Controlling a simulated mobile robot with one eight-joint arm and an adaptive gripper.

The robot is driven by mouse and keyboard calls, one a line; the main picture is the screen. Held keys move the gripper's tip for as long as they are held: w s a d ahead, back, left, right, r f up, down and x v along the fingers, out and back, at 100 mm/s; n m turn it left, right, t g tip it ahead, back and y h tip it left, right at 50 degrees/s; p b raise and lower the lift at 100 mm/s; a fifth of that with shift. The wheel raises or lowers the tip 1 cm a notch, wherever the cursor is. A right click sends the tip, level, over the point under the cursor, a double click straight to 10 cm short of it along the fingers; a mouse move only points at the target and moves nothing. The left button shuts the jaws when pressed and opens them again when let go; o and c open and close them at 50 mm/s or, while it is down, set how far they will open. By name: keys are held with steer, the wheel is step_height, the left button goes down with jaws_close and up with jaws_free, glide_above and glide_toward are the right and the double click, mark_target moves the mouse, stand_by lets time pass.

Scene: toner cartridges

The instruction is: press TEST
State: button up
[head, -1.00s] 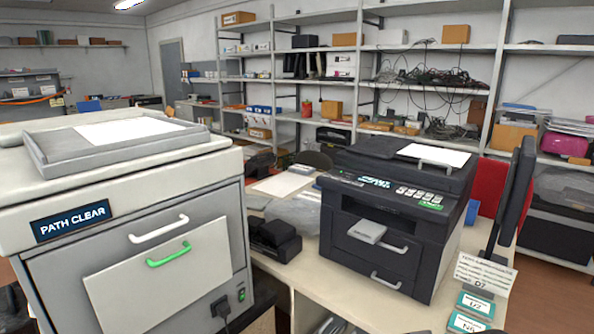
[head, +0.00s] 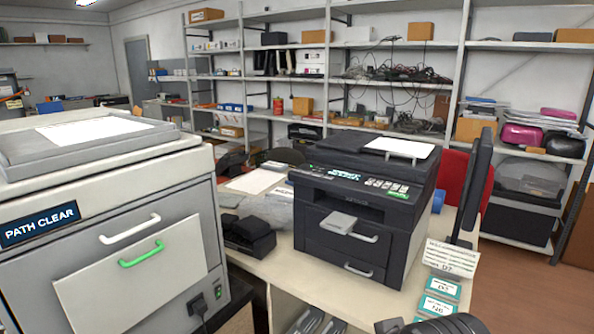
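A dark printer (head: 362,208) stands on the light table in the middle of the head view. Its sloped control panel (head: 372,184) carries a lit strip, several pale buttons and a small green label or button (head: 398,195); the lettering is too small for me to read, so I cannot tell which is TEST. A dark rounded part at the bottom edge (head: 432,325) looks like part of my arm. My gripper's fingers are not in view.
A large grey machine (head: 110,235) with a "PATH CLEAR" display fills the left. A black monitor (head: 474,190) stands right of the printer. A card (head: 452,259) and teal-edged boxes (head: 441,289) lie at the table's right front. Shelves (head: 390,47) line the back wall.

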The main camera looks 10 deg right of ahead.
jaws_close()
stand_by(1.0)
